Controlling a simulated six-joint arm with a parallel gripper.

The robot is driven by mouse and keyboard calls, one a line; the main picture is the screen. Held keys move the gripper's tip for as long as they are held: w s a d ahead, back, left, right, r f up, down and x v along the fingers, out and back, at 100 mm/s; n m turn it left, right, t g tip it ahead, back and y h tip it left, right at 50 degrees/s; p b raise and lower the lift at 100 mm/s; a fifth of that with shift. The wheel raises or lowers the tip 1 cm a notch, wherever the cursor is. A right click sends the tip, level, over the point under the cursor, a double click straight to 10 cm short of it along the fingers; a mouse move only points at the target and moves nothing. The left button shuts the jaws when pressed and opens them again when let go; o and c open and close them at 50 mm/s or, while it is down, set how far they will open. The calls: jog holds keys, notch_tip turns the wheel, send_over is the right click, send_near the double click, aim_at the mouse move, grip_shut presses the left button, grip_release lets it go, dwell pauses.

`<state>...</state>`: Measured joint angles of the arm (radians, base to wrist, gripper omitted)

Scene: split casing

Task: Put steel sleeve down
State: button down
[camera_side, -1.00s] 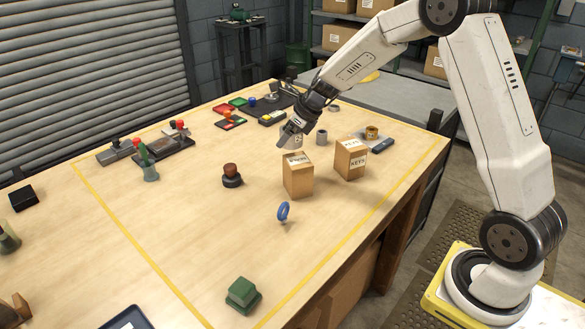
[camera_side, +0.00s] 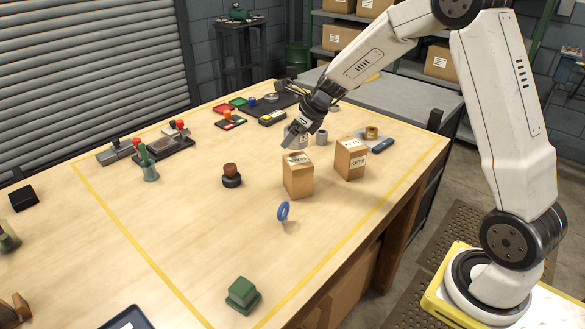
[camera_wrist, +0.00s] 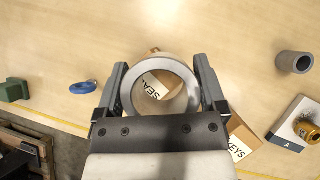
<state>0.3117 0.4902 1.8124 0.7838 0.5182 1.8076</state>
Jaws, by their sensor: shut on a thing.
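The steel sleeve (camera_wrist: 140,107) is a wide, hollow metal ring. In the wrist view it sits between the two fingers of my gripper (camera_wrist: 160,95), which is shut on it, and its open end faces the camera. In the side view my gripper (camera_side: 294,140) is above the bench, just behind the nearer carton, and the sleeve is largely hidden by the fingers. Whether the sleeve touches anything below cannot be told.
Two cartons stand close by, one marked SEAL (camera_wrist: 158,86) below the sleeve in the wrist view and one marked KEYS (camera_side: 350,159). A smaller grey cylinder (camera_side: 321,137) stands just right of my gripper. A blue ring (camera_side: 283,212) is in front.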

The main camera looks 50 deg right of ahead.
jog(key=s+a, duration=0.5)
jog(key=a, duration=0.4)
jog(key=s+a, duration=0.5)
jog(key=a, duration=0.5)
jog(key=shift+a+r, duration=0.2)
jog(key=shift+w, duration=0.1)
jog(key=w+f, duration=0.2)
jog(key=w, duration=0.2)
jog(key=w+a+f, duration=0.1)
jog(key=w+f, duration=0.2)
jog(key=w, duration=0.1)
jog(key=w+a+f, duration=0.1)
jog(key=w+f, duration=0.2)
jog(key=w, duration=0.1)
jog(key=shift+w+f, duration=0.2)
jog(key=shift+w+a+f, duration=0.1)
jog(key=shift+w+f, duration=0.3)
jog(key=shift+f, duration=0.05)
